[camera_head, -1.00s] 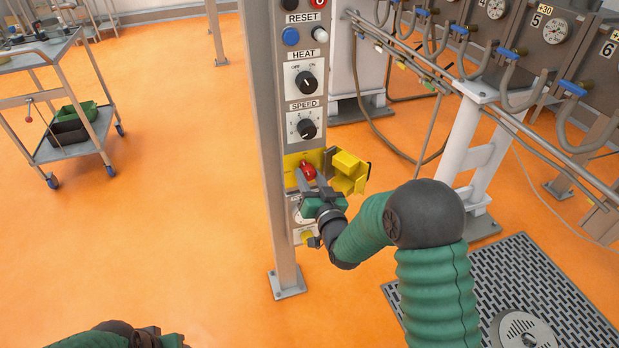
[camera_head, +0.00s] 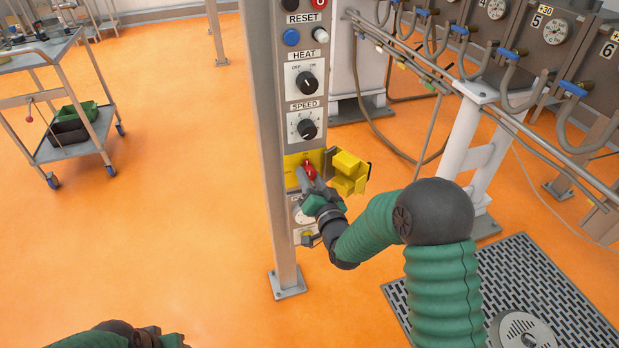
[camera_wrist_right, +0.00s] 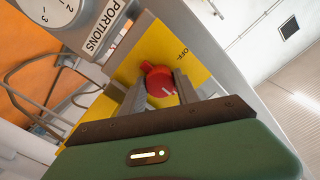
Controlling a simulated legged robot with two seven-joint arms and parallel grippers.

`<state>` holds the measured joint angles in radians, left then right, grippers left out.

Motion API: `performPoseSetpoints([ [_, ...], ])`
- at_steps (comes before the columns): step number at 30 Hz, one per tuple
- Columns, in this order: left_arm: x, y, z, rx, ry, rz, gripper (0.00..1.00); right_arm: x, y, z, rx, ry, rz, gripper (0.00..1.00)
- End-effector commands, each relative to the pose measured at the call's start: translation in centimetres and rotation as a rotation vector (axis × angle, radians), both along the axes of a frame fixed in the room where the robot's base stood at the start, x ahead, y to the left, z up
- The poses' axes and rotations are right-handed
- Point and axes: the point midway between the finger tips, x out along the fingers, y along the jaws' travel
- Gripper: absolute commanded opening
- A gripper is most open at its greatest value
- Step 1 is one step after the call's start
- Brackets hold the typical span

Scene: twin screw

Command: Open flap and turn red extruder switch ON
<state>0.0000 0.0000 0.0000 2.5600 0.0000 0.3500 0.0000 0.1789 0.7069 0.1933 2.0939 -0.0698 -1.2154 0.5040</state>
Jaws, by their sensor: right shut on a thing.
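The red switch (camera_head: 309,171) sits on a yellow plate (camera_head: 291,172) low on the grey control column. The yellow flap (camera_head: 348,172) stands swung open to the right of the switch. My right gripper (camera_head: 306,181) reaches the switch from below and is shut on it.
The column (camera_head: 267,130) carries HEAT (camera_head: 307,80) and SPEED (camera_head: 306,127) knobs above the switch. Pipes and gauges (camera_head: 555,30) stand to the right. A cart (camera_head: 75,150) stands at the left. The orange floor between cart and column is clear.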

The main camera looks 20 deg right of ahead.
Motion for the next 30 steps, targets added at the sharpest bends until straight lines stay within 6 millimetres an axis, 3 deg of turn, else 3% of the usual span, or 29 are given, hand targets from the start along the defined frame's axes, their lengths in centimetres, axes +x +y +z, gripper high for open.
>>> performPoseSetpoints([
  [1, 0.0, 0.0, -0.1, 0.000, 0.000, 0.000, 0.55, -0.2, 0.1, -0.7, 0.001, 0.017, 0.002, 0.00],
  [2, 0.0, 0.0, -0.1, 0.000, 0.000, 0.000, 0.55, -0.2, 0.1, -0.7, 0.001, 0.017, 0.002, 0.40],
  [6, 0.0, 0.0, -0.1, 0.000, 0.000, 0.000, 0.55, -0.2, 0.1, -0.5, 0.001, 0.012, 0.001, 0.58],
  [15, 0.0, 0.0, 0.0, 0.000, 0.000, 0.000, 0.55, -0.1, 0.0, -0.2, -0.001, 0.005, 0.000, 0.59],
  [19, 0.0, 0.0, 0.4, 0.000, 0.000, 0.000, 0.55, -1.3, -0.1, -0.1, -0.001, 0.006, 0.000, 0.59],
  [23, 0.0, 0.0, 1.1, 0.000, 0.000, 0.000, 0.55, -4.4, -0.2, 0.0, -0.001, 0.008, -0.001, 0.59],
  [30, 0.0, 0.0, 2.0, 0.000, 0.000, 0.000, 0.55, -11.6, -0.4, -0.1, 0.000, 0.012, 0.001, 0.59],
])
